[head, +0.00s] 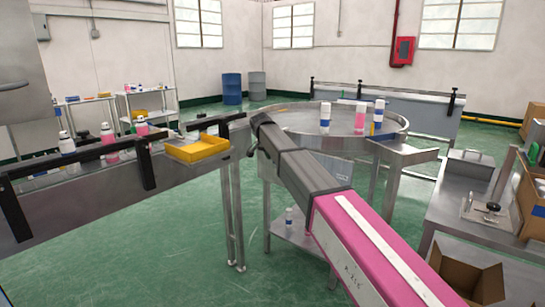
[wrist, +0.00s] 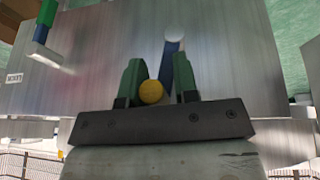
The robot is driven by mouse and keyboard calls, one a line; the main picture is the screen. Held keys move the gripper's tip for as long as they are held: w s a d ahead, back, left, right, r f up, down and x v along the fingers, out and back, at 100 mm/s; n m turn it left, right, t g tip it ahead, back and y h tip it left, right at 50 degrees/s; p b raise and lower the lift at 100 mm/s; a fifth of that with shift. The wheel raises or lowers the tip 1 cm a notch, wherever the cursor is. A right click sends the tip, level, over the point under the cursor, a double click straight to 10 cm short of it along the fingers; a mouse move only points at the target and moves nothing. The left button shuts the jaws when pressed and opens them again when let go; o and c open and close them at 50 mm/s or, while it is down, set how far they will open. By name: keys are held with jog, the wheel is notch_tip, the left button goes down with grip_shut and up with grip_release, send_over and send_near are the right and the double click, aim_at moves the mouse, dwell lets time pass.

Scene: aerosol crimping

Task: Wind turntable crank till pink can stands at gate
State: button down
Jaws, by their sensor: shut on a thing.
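The round steel turntable (head: 300,119) stands beyond my arm in the head view. The pink can (head: 361,117) stands upright near its right side, between a white-and-blue can (head: 325,118) on its left and a blue-and-white can (head: 379,114) on its right. A small orange upright piece shows beside the right can; I cannot tell whether it is the gate. In the wrist view my gripper (wrist: 160,78) has its green fingers closed around a round yellow knob (wrist: 151,92), apparently the crank's. A white-topped blue piece (wrist: 174,55) shows beyond the fingers.
A conveyor with dark rails (head: 100,150) carries several cans at the left. A yellow tray (head: 197,149) sits at its end. A steel bench (head: 470,215) with a clamp stands at the right, with an open carton (head: 468,278) below. Green floor lies clear at lower left.

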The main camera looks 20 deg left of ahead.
jog(key=shift+s+d+f, duration=0.15)
jog(key=shift+d+f, duration=0.05)
jog(key=shift+d, duration=0.15)
jog(key=c, duration=1)
grip_release()
jog(key=shift+c, duration=0.2)
jog(key=shift+a+r, duration=0.15)
jog(key=shift+r, duration=0.2)
jog(key=v, duration=1)
jog(key=shift+r, duration=0.1)
jog(key=shift+s, duration=0.1)
